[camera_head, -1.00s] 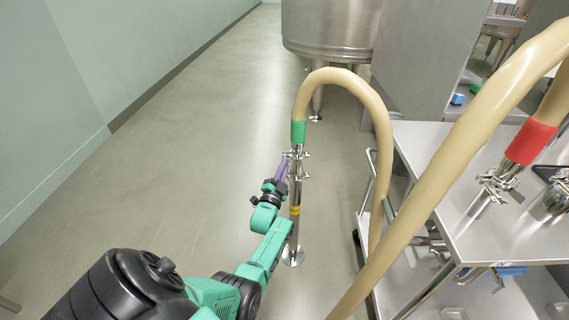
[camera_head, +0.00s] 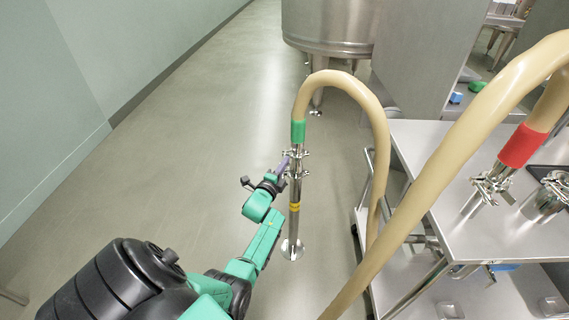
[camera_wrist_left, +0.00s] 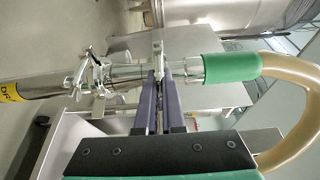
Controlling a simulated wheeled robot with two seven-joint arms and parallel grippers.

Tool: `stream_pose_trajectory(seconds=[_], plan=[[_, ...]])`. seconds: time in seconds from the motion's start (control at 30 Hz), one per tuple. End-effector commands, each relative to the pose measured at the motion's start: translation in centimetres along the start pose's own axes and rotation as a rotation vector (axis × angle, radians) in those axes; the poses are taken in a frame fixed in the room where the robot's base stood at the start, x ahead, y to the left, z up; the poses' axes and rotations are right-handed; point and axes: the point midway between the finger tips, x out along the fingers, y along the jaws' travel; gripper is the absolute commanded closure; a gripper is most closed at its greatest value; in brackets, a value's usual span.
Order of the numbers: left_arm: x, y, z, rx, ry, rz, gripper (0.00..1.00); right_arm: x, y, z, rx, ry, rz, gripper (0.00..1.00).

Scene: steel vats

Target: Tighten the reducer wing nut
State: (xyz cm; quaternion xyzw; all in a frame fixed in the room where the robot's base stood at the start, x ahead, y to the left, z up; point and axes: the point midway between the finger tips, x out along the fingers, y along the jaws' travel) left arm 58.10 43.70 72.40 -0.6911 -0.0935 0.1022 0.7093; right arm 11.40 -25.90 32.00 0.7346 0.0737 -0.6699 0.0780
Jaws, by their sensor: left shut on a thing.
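A steel standpipe with a yellow band (camera_head: 294,208) stands upright and ends in a green-cuffed hose (camera_head: 298,131). Two clamps sit below the cuff, an upper clamp (camera_head: 295,154) and a lower clamp (camera_head: 298,174), with a short steel piece between them. My left gripper (camera_head: 287,159) reaches in from the left at the upper clamp. In the left wrist view, its purple fingers (camera_wrist_left: 160,82) are shut at the upper clamp (camera_wrist_left: 158,48), beside the green cuff (camera_wrist_left: 230,68). The wing nut between the fingertips is mostly hidden. The lower clamp (camera_wrist_left: 92,74) is apart from the fingers. My right gripper is not in view.
A steel cart (camera_head: 490,225) stands to the right. A second hose with a red cuff (camera_head: 521,147) arches over it. A steel vat (camera_head: 327,28) stands at the back. The floor left of the standpipe is clear.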

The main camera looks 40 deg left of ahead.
Motion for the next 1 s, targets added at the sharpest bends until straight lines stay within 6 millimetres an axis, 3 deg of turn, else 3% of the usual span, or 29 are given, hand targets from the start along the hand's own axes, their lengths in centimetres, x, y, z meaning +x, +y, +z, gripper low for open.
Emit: stream_pose_trajectory(seconds=[0.57, 0.6, 0.67, 1.0], plan=[[-0.02, 0.08, 0.00, 0.034, 0.000, 0.016, 1.00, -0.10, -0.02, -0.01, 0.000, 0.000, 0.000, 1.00], [-0.02, 0.08, -0.01, 0.034, 0.000, 0.016, 0.83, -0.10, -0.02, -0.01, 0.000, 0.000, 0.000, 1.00], [-0.02, 0.07, -0.01, 0.034, 0.000, 0.016, 0.64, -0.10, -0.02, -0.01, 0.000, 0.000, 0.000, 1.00], [-0.22, 0.05, -0.02, 0.033, 0.000, 0.016, 0.64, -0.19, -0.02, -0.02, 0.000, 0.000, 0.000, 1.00]])
